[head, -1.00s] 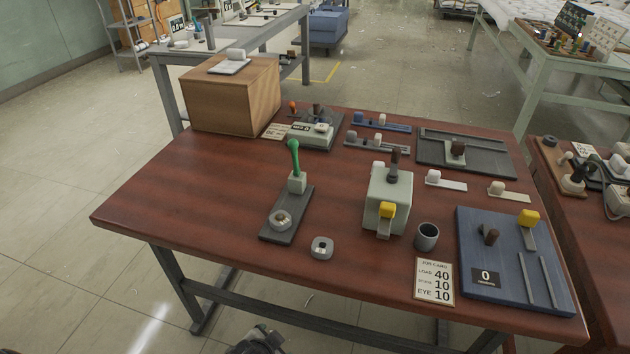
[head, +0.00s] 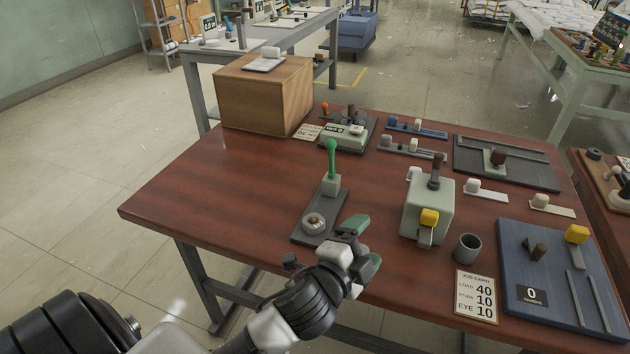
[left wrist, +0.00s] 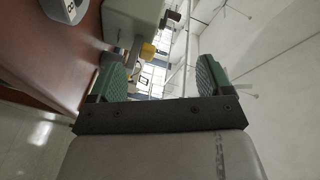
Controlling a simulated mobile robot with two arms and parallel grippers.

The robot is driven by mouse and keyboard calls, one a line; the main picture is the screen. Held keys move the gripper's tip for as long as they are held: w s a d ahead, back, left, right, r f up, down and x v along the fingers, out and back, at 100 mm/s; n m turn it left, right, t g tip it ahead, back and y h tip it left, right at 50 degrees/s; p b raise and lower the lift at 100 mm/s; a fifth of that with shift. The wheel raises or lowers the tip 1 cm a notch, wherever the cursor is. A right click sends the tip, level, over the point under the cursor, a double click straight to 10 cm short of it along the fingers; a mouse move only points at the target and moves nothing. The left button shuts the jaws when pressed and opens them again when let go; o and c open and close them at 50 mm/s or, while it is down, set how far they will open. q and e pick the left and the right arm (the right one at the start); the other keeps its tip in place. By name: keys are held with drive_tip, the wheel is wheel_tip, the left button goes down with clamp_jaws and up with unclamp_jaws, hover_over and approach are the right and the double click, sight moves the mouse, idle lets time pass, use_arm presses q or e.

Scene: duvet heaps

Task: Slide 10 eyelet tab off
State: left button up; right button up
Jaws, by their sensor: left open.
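No part is legibly marked as a 10 eyelet tab, so I cannot tell which one it is. Two light strips with white blocks, a left one (head: 487,194) and a right one (head: 552,208), lie right of the pale box-shaped device (head: 430,208) with its yellow knob. The job card (head: 476,295) reads LOAD 40 and EYE 10. My left gripper (head: 362,246) is open and empty at the table's front edge, right of the green-handled press (head: 331,185). In the left wrist view, its jaws (left wrist: 162,80) are apart with nothing between them. My right gripper is out of view.
A blue board (head: 560,290) with a 0 display and yellow knob stands at the table's right, beside a grey cup (head: 467,248). A wooden box (head: 262,95) is at the back left. The table's left part (head: 205,190) is clear.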

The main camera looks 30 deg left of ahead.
use_arm(q)
drive_tip(key=w+d+r+m+h, duration=0.3)
drive_tip(key=d+r+m+h, duration=0.55)
drive_tip(key=m+h, duration=0.7)
drive_tip(key=m+g+y, duration=1.7)
drive_tip(key=m, duration=1.3)
hover_over(313, 217)
wheel_tip(313, 217, down, 6)
drive_tip(key=r, duration=0.1)
drive_tip(key=shift+a+f, duration=0.1)
drive_tip(key=shift+f, duration=0.4)
wheel_tip(313, 217, down, 10)
drive_tip(key=shift+f, duration=0.1)
